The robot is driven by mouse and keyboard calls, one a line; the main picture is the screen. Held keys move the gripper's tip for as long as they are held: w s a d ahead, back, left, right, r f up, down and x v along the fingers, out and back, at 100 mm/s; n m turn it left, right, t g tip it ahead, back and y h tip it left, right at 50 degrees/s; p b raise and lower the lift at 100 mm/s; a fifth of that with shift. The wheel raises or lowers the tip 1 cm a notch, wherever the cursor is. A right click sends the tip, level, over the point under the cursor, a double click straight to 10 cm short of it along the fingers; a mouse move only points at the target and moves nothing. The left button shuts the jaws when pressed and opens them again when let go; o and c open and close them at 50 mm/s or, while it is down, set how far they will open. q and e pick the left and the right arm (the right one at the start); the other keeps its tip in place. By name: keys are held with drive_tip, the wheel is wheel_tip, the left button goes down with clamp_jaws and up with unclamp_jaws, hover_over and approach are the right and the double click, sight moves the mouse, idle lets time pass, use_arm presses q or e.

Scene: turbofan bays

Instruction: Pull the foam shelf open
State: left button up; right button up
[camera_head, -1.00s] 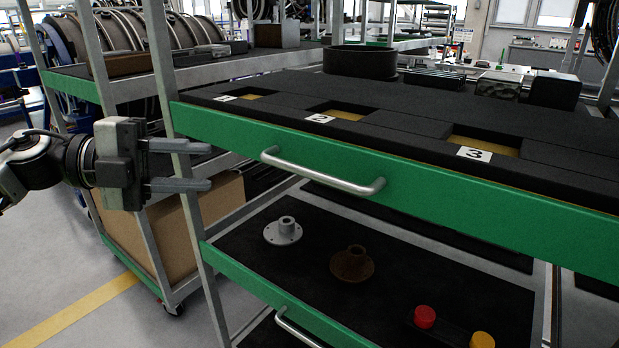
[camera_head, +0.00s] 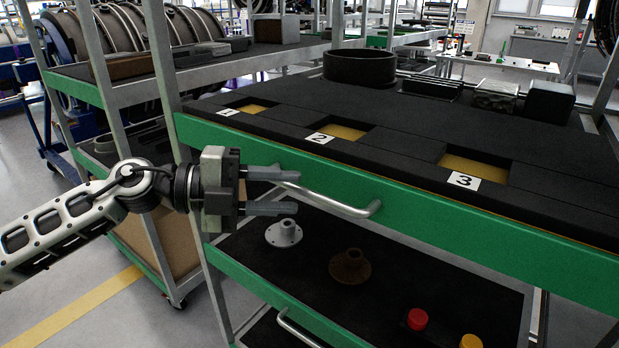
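The foam shelf (camera_head: 420,150) is a black foam-topped drawer with a green front (camera_head: 420,212) and compartments labelled 1, 2 and 3. Its silver bar handle (camera_head: 335,207) runs along the green front. My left gripper (camera_head: 283,191) is open at the left end of the handle, with one finger above the other. The fingertips overlap the handle's left end in the picture, hiding part of it. I cannot tell whether they touch it. My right gripper is not in view.
A lower shelf below holds a grey flange (camera_head: 283,234), a brown flange (camera_head: 350,267), a red button (camera_head: 417,319) and a yellow one (camera_head: 470,342). A lower handle (camera_head: 296,328) shows. Another rack stands at left. A black ring (camera_head: 360,67) stands at the back.

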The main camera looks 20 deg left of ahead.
sight(304, 195)
use_arm(q)
drive_tip(key=shift+p+x, duration=0.45)
drive_tip(key=shift+x, duration=1.85)
clamp_jaws()
drive_tip(key=shift+s+a+f, duration=0.1)
